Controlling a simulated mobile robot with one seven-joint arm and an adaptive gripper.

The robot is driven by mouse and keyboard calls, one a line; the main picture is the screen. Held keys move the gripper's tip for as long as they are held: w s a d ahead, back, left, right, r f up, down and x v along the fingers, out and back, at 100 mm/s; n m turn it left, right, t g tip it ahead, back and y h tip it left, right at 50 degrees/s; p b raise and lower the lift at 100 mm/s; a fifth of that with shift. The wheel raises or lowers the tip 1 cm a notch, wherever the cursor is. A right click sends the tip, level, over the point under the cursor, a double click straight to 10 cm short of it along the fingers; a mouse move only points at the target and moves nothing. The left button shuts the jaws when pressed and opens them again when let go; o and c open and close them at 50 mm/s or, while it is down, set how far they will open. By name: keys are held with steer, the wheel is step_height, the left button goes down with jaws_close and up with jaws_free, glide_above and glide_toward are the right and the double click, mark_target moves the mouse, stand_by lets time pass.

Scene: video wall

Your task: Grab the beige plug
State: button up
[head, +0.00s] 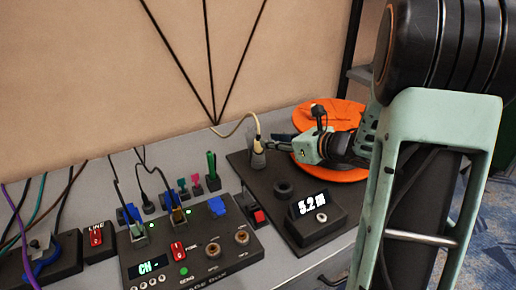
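The beige plug (257,146) stands upright at the back left of a dark panel, with a pale cable rising from its top and bending left. Its lower part is a greyish cone. My gripper (272,146) reaches in from the right, roughly level, with its dark fingertips right beside the plug. I cannot tell whether they touch it or lie around it. The fingers are small and dark here, so their opening is unclear.
The dark panel holds a black ring (284,190) and a display box (312,215) reading 5.2. An orange round object (343,172) lies behind my gripper. A control box (190,250) with plugs and knobs stands front left. A beige wall (270,60) closes the back.

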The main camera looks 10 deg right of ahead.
mark_target(258, 140)
steer(key=x, duration=0.7)
steer(key=shift+s+f+b, duration=0.15)
steer(key=shift+f+b, duration=0.05)
steer(key=shift+b, duration=0.15)
jaws_close()
